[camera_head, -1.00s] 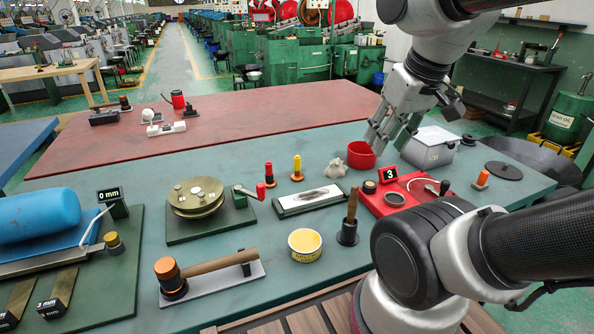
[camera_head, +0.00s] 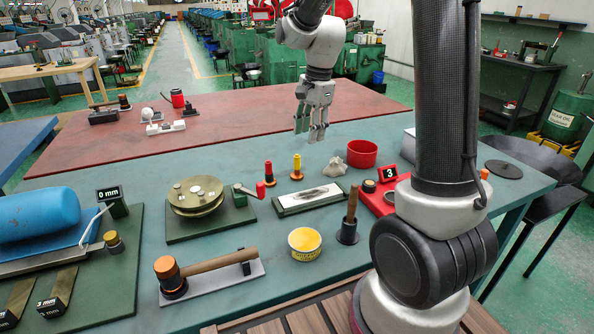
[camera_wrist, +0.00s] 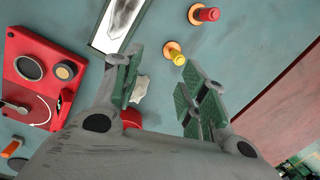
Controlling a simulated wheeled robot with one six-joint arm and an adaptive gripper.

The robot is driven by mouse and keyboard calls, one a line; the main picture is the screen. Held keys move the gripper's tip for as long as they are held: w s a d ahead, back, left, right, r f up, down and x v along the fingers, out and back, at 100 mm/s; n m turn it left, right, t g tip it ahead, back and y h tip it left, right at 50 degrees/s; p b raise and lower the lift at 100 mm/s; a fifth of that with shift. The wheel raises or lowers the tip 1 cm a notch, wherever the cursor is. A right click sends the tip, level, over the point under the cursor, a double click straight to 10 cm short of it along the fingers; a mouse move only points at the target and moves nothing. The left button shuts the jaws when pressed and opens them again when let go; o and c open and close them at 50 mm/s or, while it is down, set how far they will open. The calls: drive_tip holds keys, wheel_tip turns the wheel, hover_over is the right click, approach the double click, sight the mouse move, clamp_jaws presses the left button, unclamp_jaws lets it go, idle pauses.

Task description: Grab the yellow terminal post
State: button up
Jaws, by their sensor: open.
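The yellow terminal post (camera_head: 297,167) stands upright on the teal bench, with an orange base. In the wrist view the yellow post (camera_wrist: 178,57) shows between and beyond the open fingers, nearer the right finger. A red terminal post (camera_head: 268,171) stands just left of it, and also shows in the wrist view (camera_wrist: 206,15). My gripper (camera_head: 312,134) points down, open and empty, above and slightly right of the yellow post, apart from it. Its green finger pads (camera_wrist: 158,90) are spread in the wrist view.
A framed whetstone (camera_head: 310,198) lies in front of the posts. A crumpled pale cloth (camera_head: 334,168) and a red bowl (camera_head: 362,153) stand to the right. A disc on a green plate (camera_head: 196,232) is to the left. A yellow tin (camera_head: 305,243) stands nearer me.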

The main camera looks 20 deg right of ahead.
sight(295, 175)
drive_tip(key=w+f+m, duration=0.1)
drive_tip(key=f, duration=0.1)
drive_tip(key=w+f+m, duration=0.1)
drive_tip(key=w+f, duration=0.1)
drive_tip(key=w+a+f+m, duration=0.1)
drive_tip(key=f, duration=0.1)
drive_tip(key=shift+w+a+f+m+g, duration=0.1)
drive_tip(key=shift+w+f+m+g, duration=0.2)
drive_tip(key=shift+w+f+g, duration=0.1)
drive_tip(key=f, duration=0.5)
drive_tip(key=a+f, duration=0.1)
drive_tip(key=f, duration=0.1)
drive_tip(key=shift+s+f, duration=0.1)
drive_tip(key=shift+f, duration=0.15)
clamp_jaws()
